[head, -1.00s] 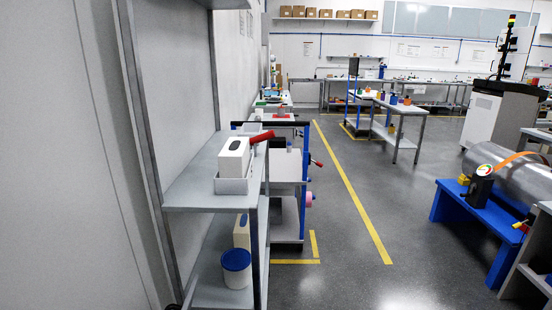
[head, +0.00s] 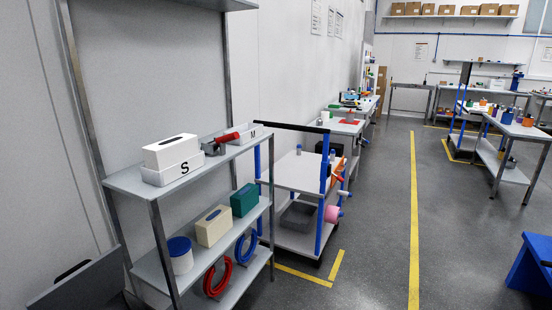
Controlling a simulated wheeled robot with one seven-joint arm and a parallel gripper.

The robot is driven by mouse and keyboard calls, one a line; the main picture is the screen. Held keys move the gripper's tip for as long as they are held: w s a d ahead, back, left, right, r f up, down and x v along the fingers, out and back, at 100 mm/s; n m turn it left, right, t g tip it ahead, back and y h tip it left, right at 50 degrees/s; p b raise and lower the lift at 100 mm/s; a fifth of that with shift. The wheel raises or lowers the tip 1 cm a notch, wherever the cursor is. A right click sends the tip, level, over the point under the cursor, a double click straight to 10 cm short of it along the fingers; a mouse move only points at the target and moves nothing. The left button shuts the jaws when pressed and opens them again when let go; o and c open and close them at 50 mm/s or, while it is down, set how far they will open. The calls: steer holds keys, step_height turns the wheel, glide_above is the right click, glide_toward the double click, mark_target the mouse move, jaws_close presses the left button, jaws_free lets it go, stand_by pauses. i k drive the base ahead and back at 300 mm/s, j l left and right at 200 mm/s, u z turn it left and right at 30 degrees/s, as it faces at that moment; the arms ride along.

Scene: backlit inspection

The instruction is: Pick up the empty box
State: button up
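A white box (head: 170,150) with a dark slot in its top sits in a low white bin (head: 172,174) marked S on the top shelf of the rack at left. On the shelf below stand a cream box (head: 213,226) with a slot on top and a green box (head: 245,200) beside it. I cannot tell from here which box is empty. My gripper is not in view.
The metal rack (head: 125,182) also holds a blue-lidded white tub (head: 180,255), a red-handled tool (head: 232,136), and red (head: 218,278) and blue (head: 246,247) coils. A cart (head: 300,172) stands behind it. The grey floor (head: 375,240) to the right is clear.

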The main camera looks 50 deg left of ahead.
mark_target(159, 156)
steer(key=i+l, duration=0.25)
steer(key=i, duration=0.25)
steer(key=i+l+z, duration=0.1)
steer(key=i+l, duration=0.15)
steer(key=i, duration=0.2)
steer(key=i+j+u, duration=0.1)
steer(key=i+u, duration=0.5)
steer(key=u, duration=0.2)
steer(key=i+l+u, duration=0.1)
steer(key=i+u, duration=0.3)
steer(key=i+l+u, duration=0.15)
steer(key=u, duration=0.25)
steer(key=i+j+u, duration=0.1)
steer(key=u, duration=0.3)
steer(key=i+u, duration=0.2)
steer(key=u, duration=0.25)
steer(key=i+u, duration=0.2)
steer(key=u, duration=0.2)
steer(key=i+l+u, duration=0.1)
steer(key=u, duration=0.35)
steer(key=i+l+u, duration=0.15)
steer(key=u, duration=0.25)
